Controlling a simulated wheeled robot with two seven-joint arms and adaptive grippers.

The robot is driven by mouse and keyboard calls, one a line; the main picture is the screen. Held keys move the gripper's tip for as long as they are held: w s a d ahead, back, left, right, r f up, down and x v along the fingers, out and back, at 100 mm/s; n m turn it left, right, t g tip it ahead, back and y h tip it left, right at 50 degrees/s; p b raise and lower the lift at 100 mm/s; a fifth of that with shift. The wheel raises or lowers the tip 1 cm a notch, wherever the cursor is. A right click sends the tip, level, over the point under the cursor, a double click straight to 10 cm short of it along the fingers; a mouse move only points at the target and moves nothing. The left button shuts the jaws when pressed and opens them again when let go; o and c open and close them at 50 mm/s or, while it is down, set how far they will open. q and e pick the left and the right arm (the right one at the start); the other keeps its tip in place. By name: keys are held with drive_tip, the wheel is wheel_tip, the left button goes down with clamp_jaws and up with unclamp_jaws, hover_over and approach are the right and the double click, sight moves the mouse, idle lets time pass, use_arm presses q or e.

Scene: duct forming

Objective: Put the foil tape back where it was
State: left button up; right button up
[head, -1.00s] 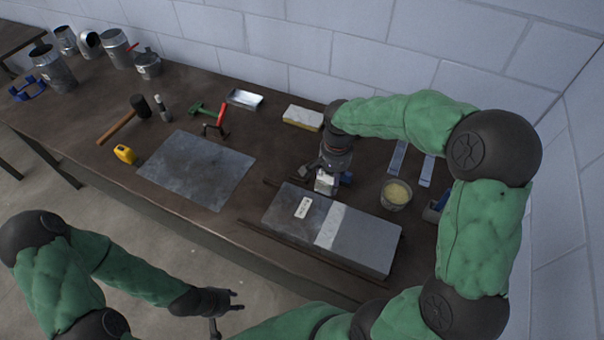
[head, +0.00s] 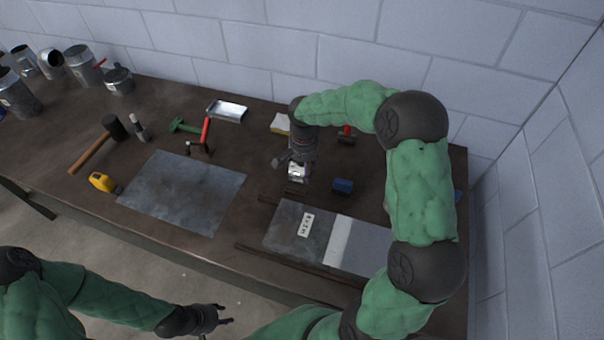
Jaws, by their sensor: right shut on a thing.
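My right gripper (head: 298,166) points down above the back middle of the bench, behind the duct piece. It is shut on a small silvery-white thing, which looks like the foil tape (head: 298,174); the fingers hide part of it. The grey duct piece (head: 285,222) lies at the front right with a pale strip (head: 338,240) across it and a white label (head: 307,224). My arm hides its right end. My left gripper (head: 222,320) is empty and looks open, in front of the bench and away from the tools.
A yellow-and-white block (head: 281,124) and a metal tray (head: 227,111) lie behind. A flat metal sheet (head: 182,190), hammers, a yellow tape measure (head: 104,182) and metal duct fittings occupy the left.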

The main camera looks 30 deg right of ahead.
drive_tip(key=w+f, duration=0.1)
drive_tip(key=f, duration=0.1)
drive_tip(key=w+d+f, duration=0.1)
drive_tip(key=w, duration=0.1)
drive_tip(key=shift+d+f, duration=0.15)
drive_tip(key=shift+f, duration=0.2)
drive_tip(key=shift+w+f+b, duration=0.15)
drive_tip(key=shift+f+b, duration=0.4)
drive_tip(key=shift+f, duration=1.2)
drive_tip(key=shift+f, duration=0.15)
drive_tip(key=o, duration=1.1)
